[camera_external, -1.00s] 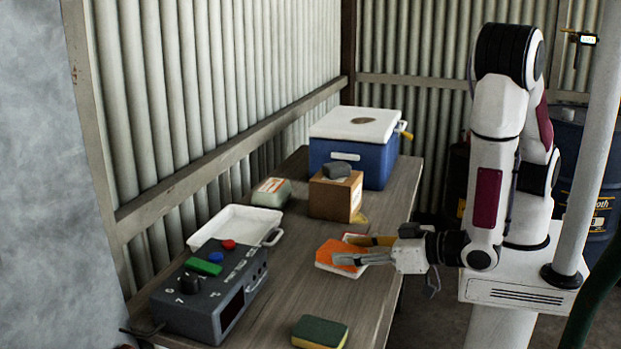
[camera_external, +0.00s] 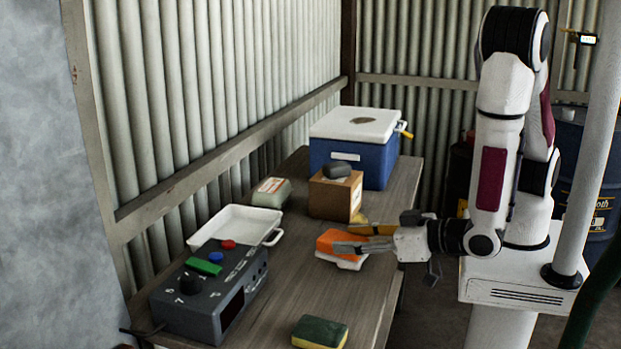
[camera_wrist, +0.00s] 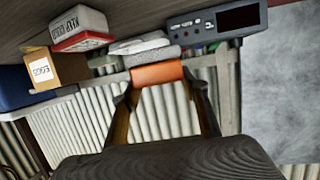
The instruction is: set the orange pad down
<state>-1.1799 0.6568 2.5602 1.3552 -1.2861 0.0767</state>
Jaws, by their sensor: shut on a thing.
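The orange pad (camera_external: 331,241) is held between the fingers of my gripper (camera_external: 352,239), above the right part of the table. A white layer or object (camera_external: 343,262) shows directly below it; I cannot tell whether they touch or are joined. In the wrist view the orange pad (camera_wrist: 157,74) sits between the two fingertips of my gripper (camera_wrist: 157,82). The near finger hides part of the pad in the external view.
The wooden table (camera_external: 290,285) carries a grey control box (camera_external: 212,290), a white tray (camera_external: 232,222), a yellow-green sponge (camera_external: 320,331), a pale package (camera_external: 271,193), a cardboard box (camera_external: 332,199) with a dark lump (camera_external: 337,170), and a blue cooler (camera_external: 350,160). Bare wood lies left of the sponge.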

